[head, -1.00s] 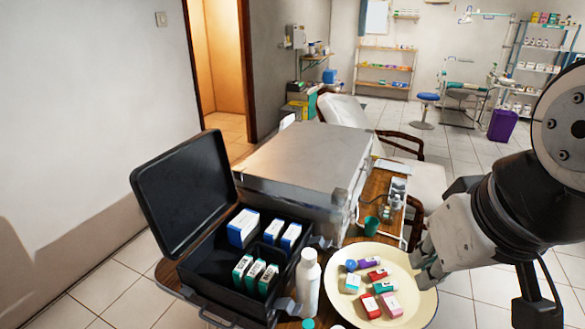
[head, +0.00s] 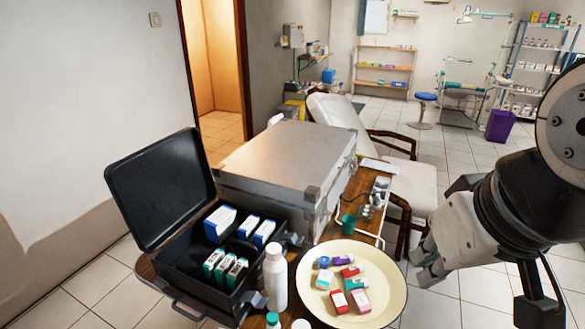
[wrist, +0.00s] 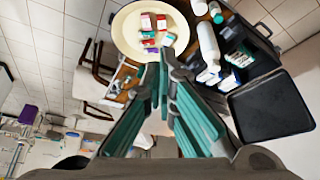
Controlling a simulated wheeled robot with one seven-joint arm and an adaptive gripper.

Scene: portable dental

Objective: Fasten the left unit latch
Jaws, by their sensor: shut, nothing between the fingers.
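The silver metal unit case (head: 285,160) stands on the wooden table with its lid down, behind and right of an open black case. A metal fitting (head: 312,194) shows at its near right corner; I cannot tell whether it is the left latch or whether a latch is fastened. My gripper (head: 426,268) is at the right of the head view, right of the cream plate and apart from the unit. It is shut and empty. In the wrist view its teal fingers (wrist: 163,70) point toward the plate, and the unit's latches cannot be made out.
The open black case (head: 190,290) holds several boxes; its lid (head: 160,190) stands up at left. A white bottle (head: 276,278), a green cup (head: 348,222) and the cream plate (head: 392,300) with small boxes crowd the table. A reclining chair (head: 400,180) stands behind.

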